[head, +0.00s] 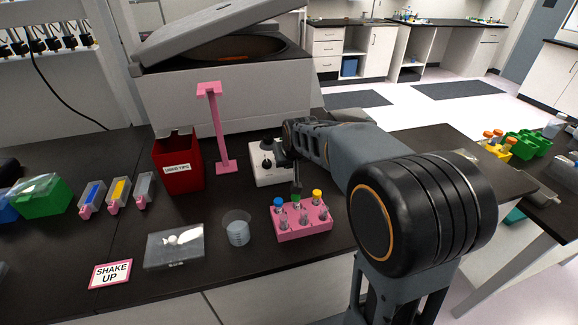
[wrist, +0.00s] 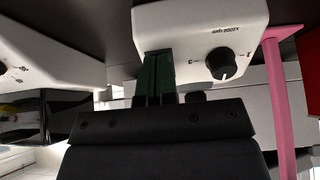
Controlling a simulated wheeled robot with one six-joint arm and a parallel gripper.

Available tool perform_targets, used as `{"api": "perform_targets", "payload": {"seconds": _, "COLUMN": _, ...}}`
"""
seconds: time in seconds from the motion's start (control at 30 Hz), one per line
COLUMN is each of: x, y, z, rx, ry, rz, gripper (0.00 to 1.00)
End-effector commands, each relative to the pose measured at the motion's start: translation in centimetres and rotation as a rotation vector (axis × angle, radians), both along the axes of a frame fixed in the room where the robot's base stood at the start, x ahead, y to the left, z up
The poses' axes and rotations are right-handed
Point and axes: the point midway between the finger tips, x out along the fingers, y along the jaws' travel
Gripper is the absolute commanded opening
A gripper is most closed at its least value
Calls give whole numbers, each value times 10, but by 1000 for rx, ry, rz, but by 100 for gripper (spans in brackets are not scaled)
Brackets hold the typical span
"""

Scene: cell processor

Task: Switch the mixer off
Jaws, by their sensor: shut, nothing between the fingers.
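The mixer (head: 262,176) is a small white box with black round parts, on the bench behind the pink tube rack. In the wrist view, the mixer (wrist: 185,25) appears upside down, with a black knob (wrist: 222,63) and "x1000 rpm" lettering on its face. My gripper (wrist: 157,60) is shut and empty; its dark green fingers overlap the face, left of the knob in that picture. Whether they touch it I cannot tell. In the head view, my wrist is just right of the mixer and hides part of it. I cannot make out an on/off switch.
The pink rack (head: 304,228) with capped tubes stands close in front. A pink stand (head: 220,130) and red bin (head: 178,165) are to the left. A beaker (head: 237,232) and clear box (head: 174,251) stand in front. The open-lidded centrifuge (head: 215,100) is behind.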

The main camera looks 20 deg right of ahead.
Motion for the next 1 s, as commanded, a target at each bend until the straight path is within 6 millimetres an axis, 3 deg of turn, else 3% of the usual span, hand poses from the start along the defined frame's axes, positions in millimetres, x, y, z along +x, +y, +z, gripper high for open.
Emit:
{"api": "perform_targets", "payload": {"seconds": 0.2, "x": -2, "y": 0, "z": -4, "rx": -1, "ry": 16, "rz": 1, "gripper": 0}}
{"api": "perform_targets", "payload": {"seconds": 0.6, "x": -1, "y": 0, "z": 12, "rx": -1, "ry": 12, "rz": 1, "gripper": 0}}
{"api": "perform_targets", "payload": {"seconds": 1.0, "x": -1, "y": 0, "z": 16, "rx": 0, "ry": 9, "rz": 0, "gripper": 0}}
